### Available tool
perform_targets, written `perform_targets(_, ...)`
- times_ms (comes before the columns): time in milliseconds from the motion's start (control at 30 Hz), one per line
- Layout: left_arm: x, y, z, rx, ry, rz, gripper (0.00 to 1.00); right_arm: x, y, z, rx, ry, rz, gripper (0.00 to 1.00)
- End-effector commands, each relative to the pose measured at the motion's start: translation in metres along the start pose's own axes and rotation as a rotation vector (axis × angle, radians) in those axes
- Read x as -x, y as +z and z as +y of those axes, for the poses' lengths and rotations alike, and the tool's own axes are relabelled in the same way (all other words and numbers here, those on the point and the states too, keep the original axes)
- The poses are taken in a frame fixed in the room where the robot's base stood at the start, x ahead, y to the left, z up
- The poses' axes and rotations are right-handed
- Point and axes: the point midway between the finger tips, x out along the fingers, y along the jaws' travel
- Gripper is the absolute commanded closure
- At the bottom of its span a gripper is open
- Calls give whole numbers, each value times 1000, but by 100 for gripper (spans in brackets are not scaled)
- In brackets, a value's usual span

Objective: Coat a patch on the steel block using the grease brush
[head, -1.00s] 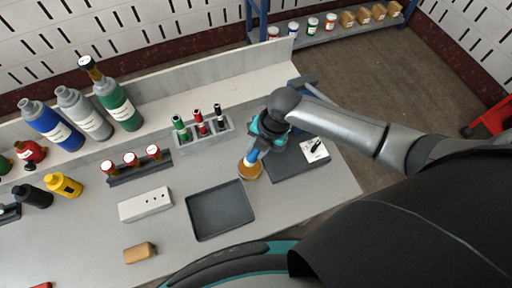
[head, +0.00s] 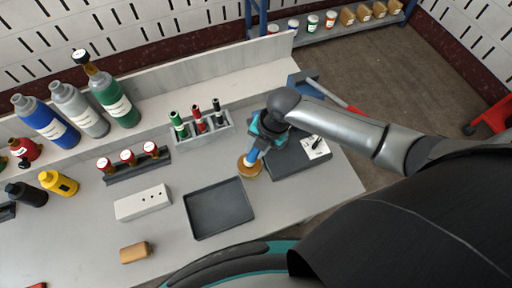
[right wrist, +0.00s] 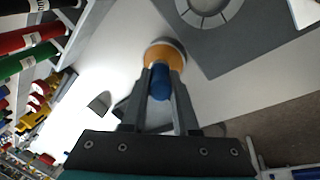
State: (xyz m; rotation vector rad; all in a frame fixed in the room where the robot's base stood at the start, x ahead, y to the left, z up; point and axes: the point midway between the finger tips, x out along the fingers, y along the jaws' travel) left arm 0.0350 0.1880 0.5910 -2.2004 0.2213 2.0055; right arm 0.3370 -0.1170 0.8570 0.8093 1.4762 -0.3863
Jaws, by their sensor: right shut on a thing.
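My right gripper (head: 258,150) is shut on a blue upright handle, which I take as the grease brush (right wrist: 160,83). The handle's lower end meets a round amber pot or dish (head: 249,166), also in the right wrist view (right wrist: 166,50); whether it touches the bottom is hidden. A pale grey block with small holes (head: 143,203), possibly the steel block, lies left of the black tray. A dark slab (head: 290,164) lies right of the pot, and the right wrist view shows a grey ringed disc (right wrist: 208,10) on it. My left gripper is not in view.
An empty black tray (head: 219,209) lies in front of the pot. A rack with green, red and black tubes (head: 205,132) stands behind. A tan block (head: 135,252) lies at the front.

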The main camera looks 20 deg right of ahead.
Motion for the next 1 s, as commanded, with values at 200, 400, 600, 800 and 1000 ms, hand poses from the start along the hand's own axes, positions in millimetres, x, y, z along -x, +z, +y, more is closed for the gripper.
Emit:
perform_targets(200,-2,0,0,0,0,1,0,-3,0,0,0,0,0,100)
perform_targets(400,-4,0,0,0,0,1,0,-5,1,-1,0,1,0,100)
perform_targets(600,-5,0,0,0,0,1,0,-7,1,-2,0,1,0,100)
perform_targets(800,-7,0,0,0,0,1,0,-10,1,-2,0,1,0,100)
perform_targets(1000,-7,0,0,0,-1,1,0,-10,1,-2,0,1,0,100)
